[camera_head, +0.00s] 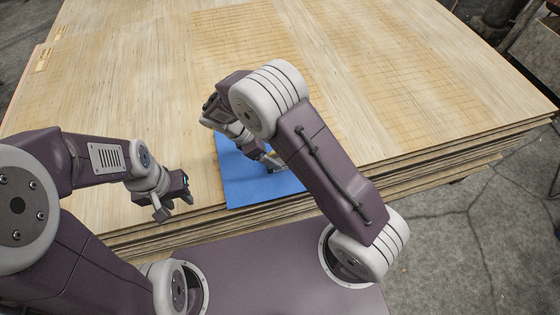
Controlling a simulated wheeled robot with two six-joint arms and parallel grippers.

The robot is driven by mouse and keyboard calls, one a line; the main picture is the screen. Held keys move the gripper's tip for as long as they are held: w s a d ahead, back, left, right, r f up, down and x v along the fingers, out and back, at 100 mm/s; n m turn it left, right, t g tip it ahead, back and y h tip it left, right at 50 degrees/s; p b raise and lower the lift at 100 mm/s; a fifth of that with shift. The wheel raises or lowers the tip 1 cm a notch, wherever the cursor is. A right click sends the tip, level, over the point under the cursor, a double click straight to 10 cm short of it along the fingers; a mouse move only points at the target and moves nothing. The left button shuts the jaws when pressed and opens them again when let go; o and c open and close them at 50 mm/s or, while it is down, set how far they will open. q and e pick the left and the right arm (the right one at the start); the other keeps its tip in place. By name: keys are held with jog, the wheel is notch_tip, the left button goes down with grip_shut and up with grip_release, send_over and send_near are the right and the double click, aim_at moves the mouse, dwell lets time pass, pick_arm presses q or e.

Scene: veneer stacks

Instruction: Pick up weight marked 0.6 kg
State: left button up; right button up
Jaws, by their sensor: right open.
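A blue mat (239,187) lies on the veneer stack near its front edge. My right gripper (271,162) is open, low over the mat's right part. A small yellowish patch shows by its fingers; I cannot tell whether it is a weight. No 0.6 kg marking can be read, and my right arm hides part of the mat. My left gripper (176,207) is left of the mat near the stack's front edge. Its fingers are apart with nothing between them.
The veneer stack (400,70) is wide, and its top is clear behind and to the right of the mat. Its layered front edge runs just beyond my base. Grey cracked concrete floor (470,235) lies at the right.

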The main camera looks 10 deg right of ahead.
jog(key=b+x, duration=0.1)
jog(key=x, duration=0.5)
jog(key=shift+s+d+f, duration=0.1)
jog(key=shift+d+f, duration=0.05)
jog(key=shift+f, duration=0.1)
jog(key=shift+r, duration=0.1)
grip_shut()
notch_tip(320, 180, up, 4)
jog(key=shift+r+p, duration=0.15)
jog(key=shift+p, duration=0.35)
jog(key=s+d+r+p, duration=0.1)
jog(key=s+d+r, duration=0.5)
jog(key=s+d, duration=0.1)
jog(key=shift+s+d+r+p, duration=0.3)
jog(key=shift+d+r, duration=0.05)
jog(key=shift+d, duration=0.55)
